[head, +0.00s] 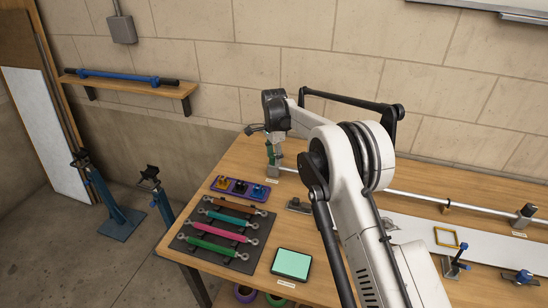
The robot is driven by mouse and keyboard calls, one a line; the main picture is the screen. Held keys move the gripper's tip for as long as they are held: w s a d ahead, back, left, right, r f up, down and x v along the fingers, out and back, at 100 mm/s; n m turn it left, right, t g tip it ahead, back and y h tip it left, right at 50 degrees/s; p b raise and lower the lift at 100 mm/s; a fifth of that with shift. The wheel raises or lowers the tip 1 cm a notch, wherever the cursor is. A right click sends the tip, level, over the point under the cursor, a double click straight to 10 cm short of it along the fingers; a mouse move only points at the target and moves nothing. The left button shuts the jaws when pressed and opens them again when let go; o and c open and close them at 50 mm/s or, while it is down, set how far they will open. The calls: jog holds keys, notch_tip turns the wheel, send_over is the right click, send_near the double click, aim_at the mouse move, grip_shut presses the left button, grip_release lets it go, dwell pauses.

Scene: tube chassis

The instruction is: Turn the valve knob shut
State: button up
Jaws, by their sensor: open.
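My gripper (268,138) is at the back left of the wooden workbench, small in the head view and pointing down. It is open. A small green part (270,153) shows just below it, on a metal fitting (275,168) at the left end of a long steel tube. The green part looks like the valve knob, but it is partly hidden and too small to be sure. I cannot tell whether the fingers are around it or above it, or how far it is turned.
My arm covers the bench's middle. A purple tray (226,195) with several small knob-like parts and a dark mat (199,238) with several coloured links lie front left. A green-topped pad (292,264) lies in front. The steel tube (420,202) runs right. A yellow frame (446,237) lies right.

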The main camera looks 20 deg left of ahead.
jog(key=shift+f, duration=0.25)
grip_shut()
